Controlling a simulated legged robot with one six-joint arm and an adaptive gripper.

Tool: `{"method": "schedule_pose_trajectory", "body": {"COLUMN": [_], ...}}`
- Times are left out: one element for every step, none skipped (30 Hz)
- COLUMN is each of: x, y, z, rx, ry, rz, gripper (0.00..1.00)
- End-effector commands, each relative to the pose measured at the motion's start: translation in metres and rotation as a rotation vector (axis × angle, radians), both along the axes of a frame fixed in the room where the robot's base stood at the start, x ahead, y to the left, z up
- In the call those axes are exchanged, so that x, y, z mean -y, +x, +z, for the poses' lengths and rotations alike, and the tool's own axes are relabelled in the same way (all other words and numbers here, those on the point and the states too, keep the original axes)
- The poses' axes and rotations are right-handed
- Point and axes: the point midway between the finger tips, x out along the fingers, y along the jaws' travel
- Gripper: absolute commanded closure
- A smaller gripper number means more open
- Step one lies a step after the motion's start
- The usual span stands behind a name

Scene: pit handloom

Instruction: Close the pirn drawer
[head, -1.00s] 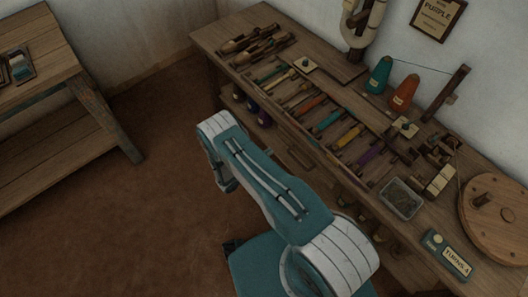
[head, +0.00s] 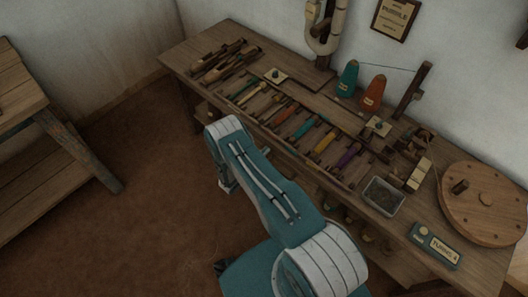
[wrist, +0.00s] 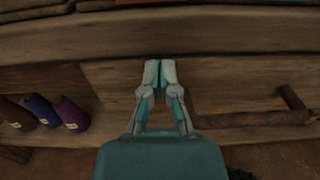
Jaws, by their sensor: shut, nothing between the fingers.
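The pirn drawer's wooden front (wrist: 230,88) spans the middle and right of the wrist view, under the table's edge. Its dark, rusty bar handle (wrist: 255,118) is at the right. My gripper (wrist: 161,70) is shut and empty. Its fingertips overlap the left part of the drawer front, left of the handle. I cannot tell whether they touch the wood. How far the drawer stands out is unclear. In the head view my own arm hides most of the drawer, and the gripper's fingertips do not show clearly.
Brown, blue and purple cones (wrist: 48,112) sit left of the drawer. The bench top (head: 205,45) holds a row of coloured pirns (head: 303,130), a metal tray (head: 383,195), a wooden disc (head: 485,203) and a turns counter (head: 436,245). Open floor (head: 130,235) lies at left.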

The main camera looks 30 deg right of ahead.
Motion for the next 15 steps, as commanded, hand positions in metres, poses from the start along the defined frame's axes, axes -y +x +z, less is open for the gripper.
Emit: {"method": "schedule_pose_trajectory", "body": {"x": [0.002, 0.004, 0.008, 0.011, 0.015, 0.020, 0.023, 0.026, 0.028, 0.029, 0.029, 0.030, 0.031, 0.031, 0.032], "y": [0.001, 0.001, 0.003, 0.004, 0.005, 0.007, 0.008, 0.009, 0.010, 0.011, 0.011, 0.011, 0.012, 0.012, 0.012], "z": [0.000, 0.000, 0.000, 0.000, 0.000, 0.000, 0.000, 0.000, 0.000, 0.000, 0.000, 0.000, 0.000, 0.000, 0.000], "rx": [0.000, 0.001, 0.001, 0.001, 0.002, 0.002, 0.002, 0.003, 0.002, 0.003, 0.002, 0.004, 0.005, 0.004, 0.006], "ry": [0.000, 0.000, 0.000, 0.000, 0.001, 0.001, 0.001, 0.001, 0.002, 0.004, 0.005, 0.007, 0.008, 0.009, 0.011], "rz": [-0.001, -0.001, -0.002, -0.003, -0.004, -0.004, -0.003, -0.002, -0.002, -0.003, -0.003, -0.002, -0.002, -0.002, -0.001], "gripper": [1.00, 1.00, 1.00, 1.00, 1.00, 1.00, 1.00, 1.00, 1.00, 1.00, 1.00, 1.00, 1.00, 1.00, 1.00]}}
